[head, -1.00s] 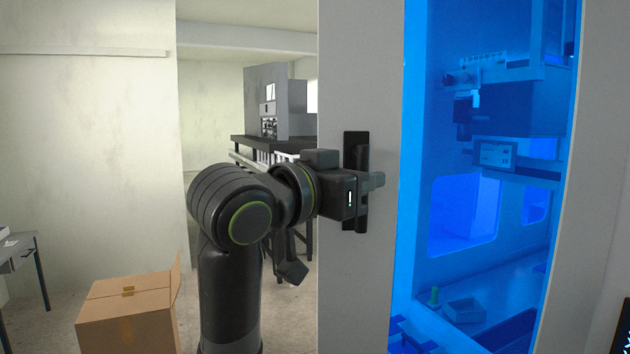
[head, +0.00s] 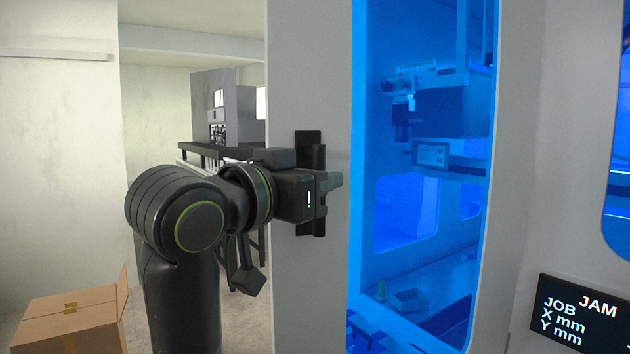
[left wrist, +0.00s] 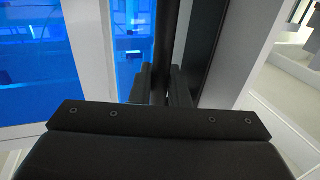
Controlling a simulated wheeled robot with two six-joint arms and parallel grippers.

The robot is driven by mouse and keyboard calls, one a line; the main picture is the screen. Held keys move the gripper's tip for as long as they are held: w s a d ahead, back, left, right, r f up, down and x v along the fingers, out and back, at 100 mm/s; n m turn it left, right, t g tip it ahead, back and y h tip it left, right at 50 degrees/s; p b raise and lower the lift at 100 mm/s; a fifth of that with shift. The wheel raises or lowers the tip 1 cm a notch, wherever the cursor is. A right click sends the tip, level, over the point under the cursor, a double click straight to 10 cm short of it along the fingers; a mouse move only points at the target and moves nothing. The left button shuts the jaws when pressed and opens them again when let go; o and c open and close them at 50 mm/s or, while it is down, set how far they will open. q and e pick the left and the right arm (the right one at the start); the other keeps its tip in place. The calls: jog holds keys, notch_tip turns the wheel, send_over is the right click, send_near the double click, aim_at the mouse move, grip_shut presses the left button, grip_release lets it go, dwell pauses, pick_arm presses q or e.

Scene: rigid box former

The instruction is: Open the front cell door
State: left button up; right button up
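The front cell door (head: 300,285) has a pale grey frame and a tall window glowing blue. A black vertical handle (head: 309,140) is fixed to its left stile. My left gripper (head: 325,180) is at the handle with its fingers level. In the left wrist view the dark handle bar (left wrist: 167,35) stands between the two fingertips (left wrist: 162,85), which close in on both its sides. The finger contact is partly hidden. I cannot tell whether the door stands slightly ajar. My right gripper is in neither view.
A screen (head: 580,315) on the cell reads JAM, JOB, X mm, Y mm. Machinery and a small tray (head: 410,300) show inside the cell. A grey machine on a dark bench (head: 225,150) stands behind.

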pick_arm(q)
jog(key=o, duration=0.3)
jog(key=shift+d, duration=0.15)
jog(key=v, duration=1.7)
jog(key=shift+s, duration=0.15)
